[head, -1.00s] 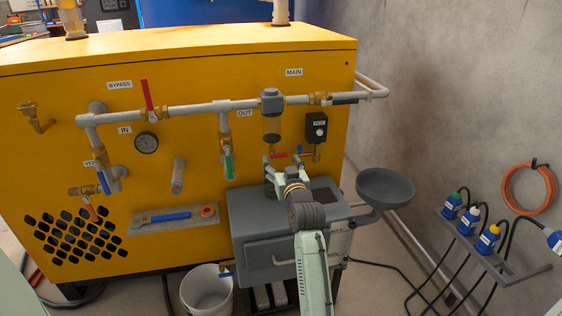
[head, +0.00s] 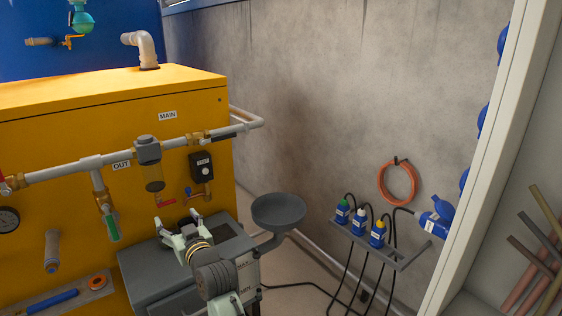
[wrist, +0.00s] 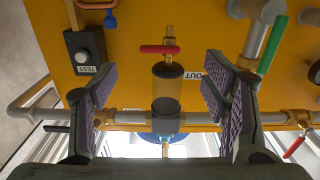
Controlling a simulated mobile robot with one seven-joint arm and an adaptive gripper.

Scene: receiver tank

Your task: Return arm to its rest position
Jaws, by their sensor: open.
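My gripper (head: 178,227) is open and empty at the end of my arm, in front of the yellow cabinet (head: 60,115). It is above the grey box (head: 150,270) and below the filter bowl (head: 152,178) on the pipe. In the wrist view my gripper (wrist: 165,105) has its two padded fingers wide apart. The filter bowl (wrist: 167,88) with a red-handled valve (wrist: 160,49) shows between them, behind the fingers. I cannot tell the exact distance to the bowl. Nothing is held.
A grey round bowl (head: 279,212) stands right of my arm. A bottle rack (head: 372,250) and an orange hose coil (head: 397,184) are on the grey wall. A white upright edge (head: 490,150) stands at the right. The black TEST box (head: 202,167) is close behind my gripper.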

